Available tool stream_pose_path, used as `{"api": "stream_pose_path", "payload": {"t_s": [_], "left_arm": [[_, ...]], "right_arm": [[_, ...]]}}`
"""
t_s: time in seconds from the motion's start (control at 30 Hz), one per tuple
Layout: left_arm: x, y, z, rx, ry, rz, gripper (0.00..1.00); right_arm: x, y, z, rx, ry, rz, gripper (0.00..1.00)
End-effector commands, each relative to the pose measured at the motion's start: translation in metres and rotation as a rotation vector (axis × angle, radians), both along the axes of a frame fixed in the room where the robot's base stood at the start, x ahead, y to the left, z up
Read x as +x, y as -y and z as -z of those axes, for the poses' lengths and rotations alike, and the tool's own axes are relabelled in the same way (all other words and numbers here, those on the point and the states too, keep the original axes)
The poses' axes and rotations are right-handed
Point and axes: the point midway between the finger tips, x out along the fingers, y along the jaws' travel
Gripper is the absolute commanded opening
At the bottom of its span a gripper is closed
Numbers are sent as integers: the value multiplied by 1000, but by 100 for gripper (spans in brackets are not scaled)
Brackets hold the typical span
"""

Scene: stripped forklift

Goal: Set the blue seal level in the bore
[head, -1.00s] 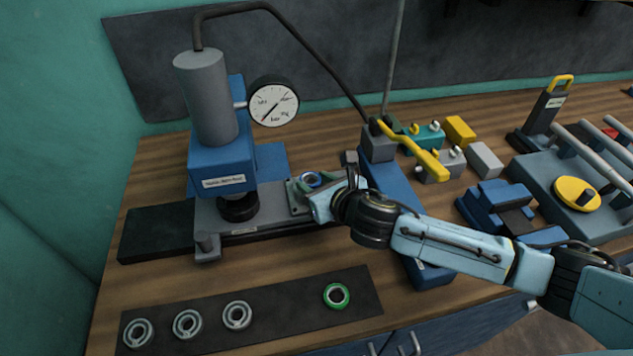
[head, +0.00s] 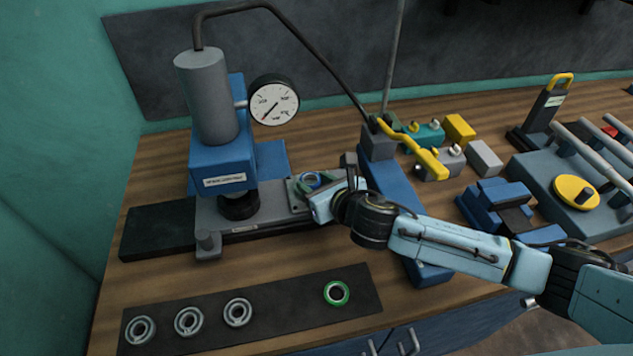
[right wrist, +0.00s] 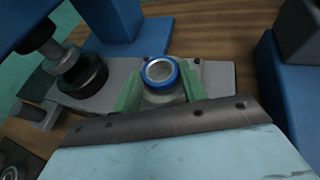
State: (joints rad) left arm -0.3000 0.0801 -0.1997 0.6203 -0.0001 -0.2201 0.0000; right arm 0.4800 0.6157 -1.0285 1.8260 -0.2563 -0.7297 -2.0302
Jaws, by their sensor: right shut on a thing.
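The blue seal (head: 310,180) is a small ring at the grey slide plate (head: 265,212) of the press. In the right wrist view the blue seal (right wrist: 161,72) has a pale metal centre and sits between two green fingertips. My right gripper (head: 307,184) is shut on it, and it shows close up in the wrist view (right wrist: 161,90). A grey round form shows just below the seal between the fingers. The bore is hidden by the seal and fingers, and I cannot tell whether the seal is level. My left gripper is not in view.
The blue press (head: 222,165) with a gauge (head: 273,102) stands left of the seal, its dark ram foot (head: 238,207) over the plate. A yellow-handled lever (head: 412,150) stands right. A dark mat (head: 285,312) in front holds several grey rings and one green ring (head: 336,293).

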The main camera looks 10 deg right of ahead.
Motion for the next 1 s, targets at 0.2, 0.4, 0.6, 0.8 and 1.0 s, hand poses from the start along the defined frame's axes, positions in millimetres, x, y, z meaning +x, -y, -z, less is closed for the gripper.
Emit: {"api": "stream_pose_path", "payload": {"t_s": [0.2,0.4,0.6,0.8,1.0], "left_arm": [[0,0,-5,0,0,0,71],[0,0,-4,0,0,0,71],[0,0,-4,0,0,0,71],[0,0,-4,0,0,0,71],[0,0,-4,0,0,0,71]], "right_arm": [[0,0,1,0,0,-1,21],[0,0,2,1,1,-1,21],[0,0,2,0,0,-1,62],[0,0,2,0,0,0,68],[0,0,2,0,-1,0,92]]}}
